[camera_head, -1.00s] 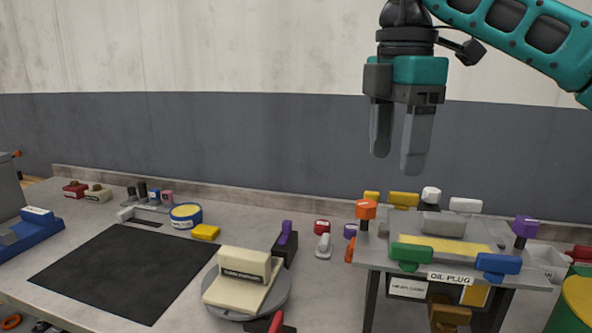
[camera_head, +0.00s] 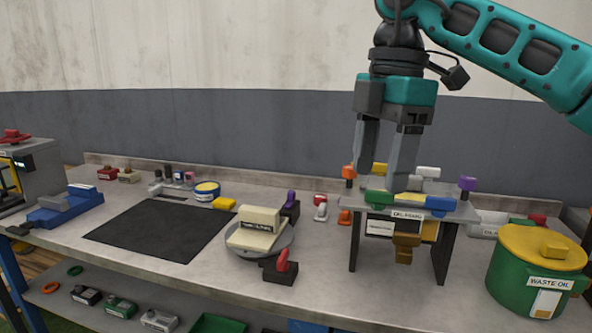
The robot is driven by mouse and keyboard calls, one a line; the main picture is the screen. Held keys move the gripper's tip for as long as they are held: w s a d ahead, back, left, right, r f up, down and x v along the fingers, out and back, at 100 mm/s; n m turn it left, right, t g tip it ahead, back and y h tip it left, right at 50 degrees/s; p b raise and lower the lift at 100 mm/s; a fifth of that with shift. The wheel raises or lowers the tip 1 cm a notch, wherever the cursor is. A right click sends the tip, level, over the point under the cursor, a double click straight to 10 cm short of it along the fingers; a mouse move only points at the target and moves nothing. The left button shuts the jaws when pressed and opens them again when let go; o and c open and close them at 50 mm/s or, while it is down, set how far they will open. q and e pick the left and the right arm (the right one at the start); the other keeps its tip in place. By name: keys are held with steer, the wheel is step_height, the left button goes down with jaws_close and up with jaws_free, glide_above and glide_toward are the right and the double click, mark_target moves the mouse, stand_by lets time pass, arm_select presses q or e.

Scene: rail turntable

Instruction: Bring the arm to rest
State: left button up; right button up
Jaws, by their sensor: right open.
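My right gripper (camera_head: 385,180) comes in from the upper right on a teal arm and points down, its two grey fingers apart with nothing between them. In the picture its fingertips overlap the back of the small raised stand labelled for an oil plug (camera_head: 456,215); I cannot tell whether they touch anything there. My left gripper is not in view. A cream block-shaped part (camera_head: 256,230) rests on the round grey turntable (camera_head: 284,243) left of the stand.
A green waste oil bin (camera_head: 510,285) with a yellow lid stands at the right. A black mat (camera_head: 160,229) lies bare on the workbench. A blue fixture (camera_head: 65,207) is at the left. A red-handled clamp (camera_head: 281,268) stands before the turntable. A shelf below holds several small parts.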

steer(key=s+a+f+n+g+y, duration=0.3)
steer(key=a+f+y, duration=0.2)
steer(key=a+y, duration=0.45)
steer(key=s+a+f+n+g+y, duration=0.2)
steer(key=a+f+y, duration=0.3)
steer(key=a+y, duration=0.45)
steer(key=w+d+f+m+t+h, duration=0.3)
steer(key=d+f+m+t+h, duration=0.3)
steer(key=f+m+t, duration=0.45)
steer(key=w+d+f+m+t+h, duration=0.25)
steer(key=d+f+m+t, duration=0.55)
steer(key=m+t, duration=0.4)
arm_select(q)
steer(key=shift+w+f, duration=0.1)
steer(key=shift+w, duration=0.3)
arm_select(e)
steer(key=s+d+f+m+g+h, duration=0.1)
steer(key=s+d+f+g+h, duration=0.2)
steer(key=s+d+f+h, duration=0.2)
steer(key=s+d+f+m+g+h, duration=0.1)
steer(key=s+d+f+g+h, duration=0.2)
steer(key=s+d+f, duration=0.4)
steer(key=s+f+h, duration=0.1)
steer(key=s+f, duration=0.3)
steer(key=f, duration=0.5)
steer(key=shift+h, duration=0.35)
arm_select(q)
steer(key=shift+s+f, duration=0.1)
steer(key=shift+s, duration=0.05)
